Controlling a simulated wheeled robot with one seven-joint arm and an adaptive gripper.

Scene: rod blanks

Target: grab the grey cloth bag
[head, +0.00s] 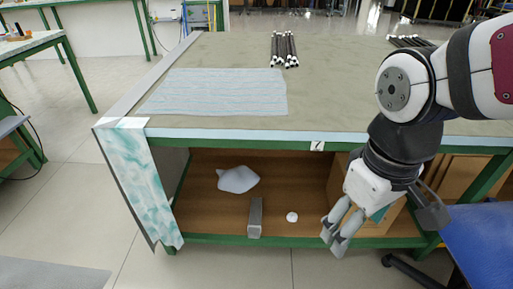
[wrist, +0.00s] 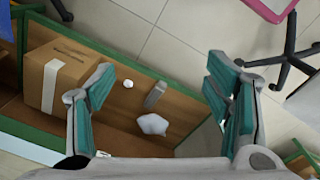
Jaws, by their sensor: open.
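The grey cloth bag (head: 238,179) is a pale, lumpy shape lying on the brown shelf under the workbench, left of the middle in the head view. It also shows in the wrist view (wrist: 153,124), between and beyond my fingers. My gripper (head: 335,234) is open and empty, in front of the shelf at its right part, well to the right of the bag and apart from it. In the wrist view both fingers (wrist: 162,92) are spread wide with nothing between them.
A grey block (head: 255,217) and a small white round thing (head: 292,217) sit on the shelf between bag and gripper. A cardboard box (wrist: 60,77) stands at the shelf's right end. The benchtop (head: 340,90) overhangs the shelf. A blue chair (head: 480,245) is at the right.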

